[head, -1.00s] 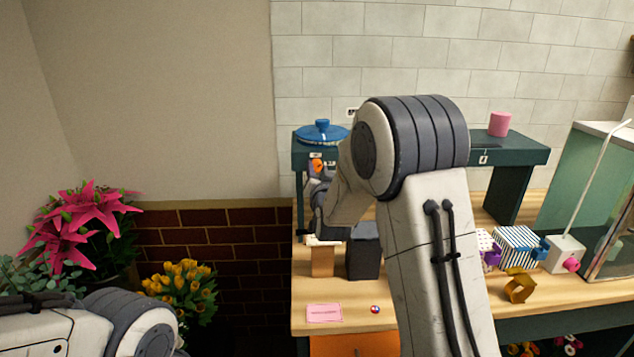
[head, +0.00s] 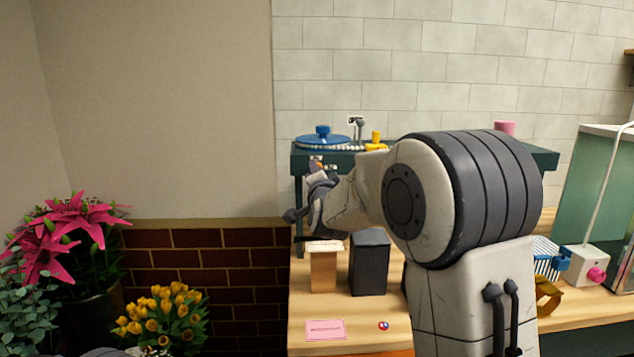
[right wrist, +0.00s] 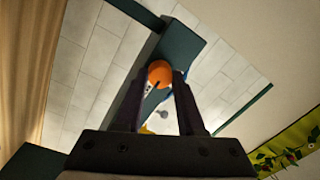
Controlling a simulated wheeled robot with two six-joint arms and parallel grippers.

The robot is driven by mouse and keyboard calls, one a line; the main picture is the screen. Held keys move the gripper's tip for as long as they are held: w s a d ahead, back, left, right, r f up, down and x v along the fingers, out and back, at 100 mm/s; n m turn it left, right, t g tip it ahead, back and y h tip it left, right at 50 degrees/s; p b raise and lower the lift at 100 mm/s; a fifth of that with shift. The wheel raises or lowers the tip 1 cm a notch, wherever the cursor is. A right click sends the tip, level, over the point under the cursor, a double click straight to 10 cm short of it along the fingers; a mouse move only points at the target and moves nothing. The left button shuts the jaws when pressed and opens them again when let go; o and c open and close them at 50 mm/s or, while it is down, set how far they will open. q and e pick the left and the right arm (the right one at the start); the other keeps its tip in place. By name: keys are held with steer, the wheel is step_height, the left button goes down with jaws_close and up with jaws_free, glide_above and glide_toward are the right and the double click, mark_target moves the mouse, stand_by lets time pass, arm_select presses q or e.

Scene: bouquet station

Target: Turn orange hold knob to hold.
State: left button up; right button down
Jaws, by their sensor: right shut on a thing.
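The orange hold knob (right wrist: 159,73) sits between the fingertips of my right gripper (right wrist: 156,80) in the right wrist view. The fingers are shut on it, and a dark mark shows on its face. In the head view only a little orange of the knob (head: 315,165) shows on the front of the dark green shelf (head: 545,159), at its left end. My right gripper (head: 316,178) is there, mostly hidden by my own wrist. The knob's setting cannot be read. My left gripper is out of view.
A blue lidded dish (head: 322,139) and a yellow piece (head: 375,140) stand on the shelf. A wooden block (head: 323,270) and a dark block (head: 369,264) stand below, near my right wrist. A pink card (head: 325,330) lies at the front. Flowers (head: 165,315) stand at left.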

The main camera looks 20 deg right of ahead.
stand_by(0.5)
steer(key=c, duration=0.5)
jaws_free()
steer(key=b+v, duration=0.2)
steer(key=v, duration=0.8)
steer(key=shift+s, duration=0.2)
